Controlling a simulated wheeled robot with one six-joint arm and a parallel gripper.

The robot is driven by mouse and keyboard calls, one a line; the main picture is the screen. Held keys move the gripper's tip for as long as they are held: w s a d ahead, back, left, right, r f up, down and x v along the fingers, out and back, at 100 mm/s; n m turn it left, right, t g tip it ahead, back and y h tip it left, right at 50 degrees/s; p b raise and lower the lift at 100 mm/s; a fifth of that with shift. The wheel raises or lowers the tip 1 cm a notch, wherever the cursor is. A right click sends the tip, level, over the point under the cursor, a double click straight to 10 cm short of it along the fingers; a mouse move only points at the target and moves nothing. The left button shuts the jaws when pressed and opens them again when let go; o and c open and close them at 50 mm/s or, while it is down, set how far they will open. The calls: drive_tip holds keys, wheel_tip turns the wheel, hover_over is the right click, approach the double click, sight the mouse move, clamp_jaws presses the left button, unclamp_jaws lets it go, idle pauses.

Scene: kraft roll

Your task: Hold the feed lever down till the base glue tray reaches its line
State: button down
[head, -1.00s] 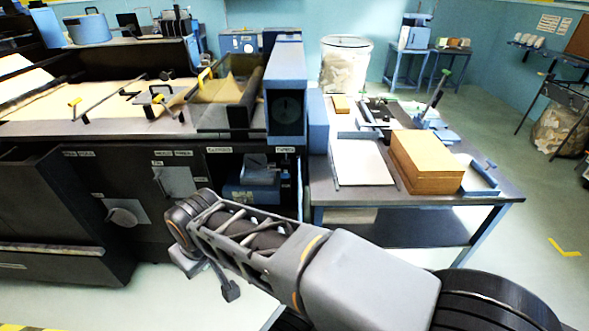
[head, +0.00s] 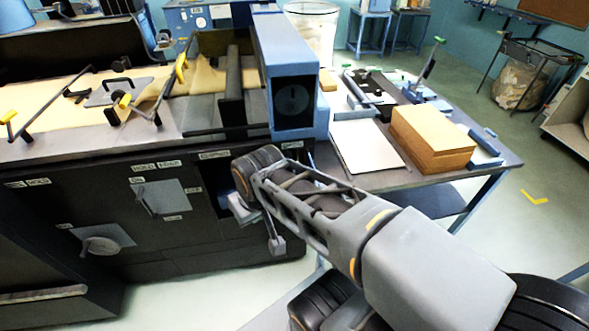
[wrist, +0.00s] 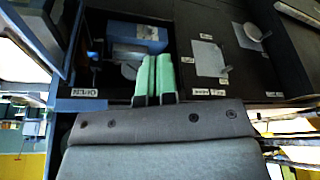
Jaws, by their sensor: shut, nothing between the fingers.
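My gripper (wrist: 156,62) shows in the wrist view as two green-padded fingers pressed together, with nothing between them. Its fingertips point towards an open bay in the machine's dark front and overlap a blue unit (wrist: 136,33) inside it. I cannot tell whether they touch anything. In the head view my arm hides most of this bay, and the fingertips are hidden. A grey plate with a handle (head: 161,197) is on the front left of the bay; the plate also shows in the wrist view (wrist: 210,59). I cannot make out the feed lever, the glue tray or its line.
A round-knobbed plate (head: 101,242) is lower left on the machine front (head: 150,250). A blue housing (head: 288,80) rises above the bay. A worktable (head: 385,182) with cardboard (head: 432,138) and white sheets (head: 365,148) stands right.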

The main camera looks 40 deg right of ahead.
drive_tip(key=w+d+f+m+t+h, duration=0.2)
drive_tip(key=w+d+f, duration=0.3)
drive_tip(key=w+d, duration=0.3)
drive_tip(key=w+d+f+m+t+h, duration=0.2)
drive_tip(key=w+d, duration=0.5)
drive_tip(key=d, duration=0.7)
wheel_tip(320, 180, down, 3)
drive_tip(key=shift+w+d+r+m+b, duration=0.15)
drive_tip(key=shift+w+d+m+b, duration=0.15)
drive_tip(key=shift+m, duration=0.3)
drive_tip(key=s+a+f+b+x, duration=0.1)
drive_tip(key=b+x, duration=0.6)
drive_tip(key=x, duration=0.6)
drive_tip(key=shift+s+f, duration=0.2)
drive_tip(key=shift+f, duration=0.1)
